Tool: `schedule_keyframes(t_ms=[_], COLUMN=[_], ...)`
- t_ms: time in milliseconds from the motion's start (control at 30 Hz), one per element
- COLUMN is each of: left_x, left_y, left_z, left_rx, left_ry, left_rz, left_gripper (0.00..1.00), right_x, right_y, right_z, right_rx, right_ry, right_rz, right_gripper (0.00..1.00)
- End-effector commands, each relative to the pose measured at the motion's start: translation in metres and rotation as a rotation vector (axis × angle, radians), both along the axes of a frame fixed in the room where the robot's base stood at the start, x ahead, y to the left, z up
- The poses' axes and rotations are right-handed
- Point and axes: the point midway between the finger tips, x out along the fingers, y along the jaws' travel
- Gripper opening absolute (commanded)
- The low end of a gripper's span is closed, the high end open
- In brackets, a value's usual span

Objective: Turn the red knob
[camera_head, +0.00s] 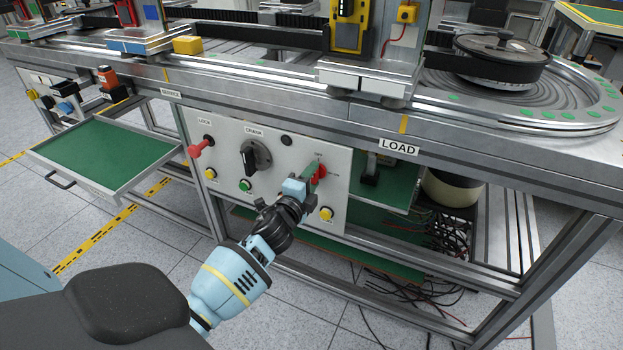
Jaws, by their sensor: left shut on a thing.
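The red knob (323,171) is on the right side of the white control panel (285,151), under a small label. My left gripper (312,178) reaches up to it from below and is shut on it; its green finger covers part of the knob. The exact angle of the knob is hard to tell. My right gripper is not in view.
The panel also carries a red lever (200,147) at left, a black crank (253,157), and green and yellow buttons. A green open drawer (105,152) juts out at left. The metal bench edge (300,108) runs above the panel. Loose cables (435,245) hang at right.

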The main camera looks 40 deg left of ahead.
Motion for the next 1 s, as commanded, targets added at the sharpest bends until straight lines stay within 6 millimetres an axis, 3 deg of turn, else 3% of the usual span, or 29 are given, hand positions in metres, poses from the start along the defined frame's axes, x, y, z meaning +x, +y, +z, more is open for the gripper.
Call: schedule_keyframes(t_ms=[267,300,433,767,1000], left_x=[0.000,0.000,0.000,-0.002,-0.030], left_y=[0.000,0.000,0.000,-0.001,-0.007], left_z=[0.000,0.000,0.000,0.000,0.000], left_rx=[-0.006,-0.005,-0.004,-0.002,-0.003], left_ry=[0.000,0.000,0.000,0.001,0.001], left_rz=[0.000,0.000,0.000,0.000,0.000], left_gripper=[0.21,0.49,0.65,0.65,0.65], right_x=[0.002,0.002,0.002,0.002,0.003], right_y=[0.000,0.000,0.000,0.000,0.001], right_z=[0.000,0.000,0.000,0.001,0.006], right_rx=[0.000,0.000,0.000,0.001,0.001], right_ry=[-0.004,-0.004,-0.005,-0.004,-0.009], right_rz=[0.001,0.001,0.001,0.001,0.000], right_gripper=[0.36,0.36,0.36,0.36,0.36])
